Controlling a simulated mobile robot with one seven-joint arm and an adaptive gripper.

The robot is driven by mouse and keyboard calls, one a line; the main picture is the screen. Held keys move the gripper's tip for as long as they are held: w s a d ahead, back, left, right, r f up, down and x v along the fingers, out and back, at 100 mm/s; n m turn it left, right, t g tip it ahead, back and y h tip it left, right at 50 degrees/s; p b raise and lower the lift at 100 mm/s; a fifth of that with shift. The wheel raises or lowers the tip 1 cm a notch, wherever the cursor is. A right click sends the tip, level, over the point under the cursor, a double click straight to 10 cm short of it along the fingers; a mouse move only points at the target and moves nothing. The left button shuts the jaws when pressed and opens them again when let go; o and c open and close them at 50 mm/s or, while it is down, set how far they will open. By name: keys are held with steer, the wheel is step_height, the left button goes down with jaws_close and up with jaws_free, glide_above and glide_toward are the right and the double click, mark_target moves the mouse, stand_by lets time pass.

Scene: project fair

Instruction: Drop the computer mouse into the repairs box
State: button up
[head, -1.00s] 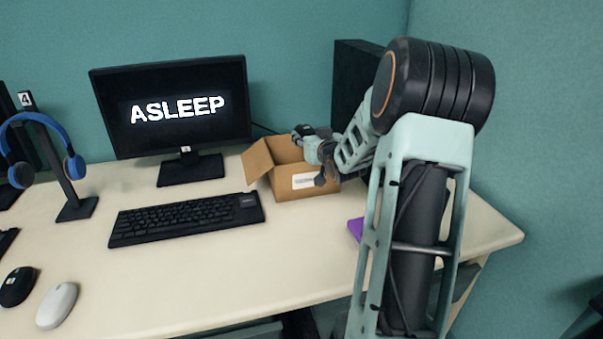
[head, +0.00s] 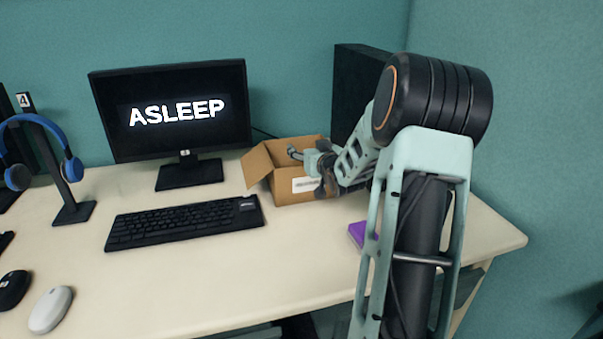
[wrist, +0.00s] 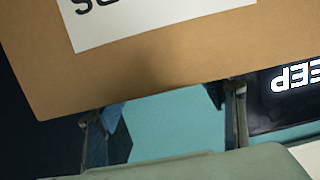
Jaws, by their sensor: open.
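A cardboard box (head: 288,193) with open flaps and a white label stands on the desk, right of the monitor; the lettering is too small to read in the head view. My gripper (head: 296,153) is at the box opening, open. In the wrist view, its fingers (wrist: 160,112) are apart with nothing visible between them, and a cardboard face (wrist: 180,65) with a partly cut-off white label fills the upper part. A white computer mouse (head: 50,310) and a black computer mouse (head: 13,290) lie on the desk at the lower left. The box's inside is hidden.
The monitor (head: 175,112) reads "ASLEEP", with a black keyboard (head: 185,222) in front. Blue headphones (head: 70,168) hang on a stand at left. A dark tower (head: 350,85) stands behind my arm; a purple item (head: 356,232) lies beside it. The desk's front middle is clear.

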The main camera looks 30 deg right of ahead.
steer(key=v, duration=1.2)
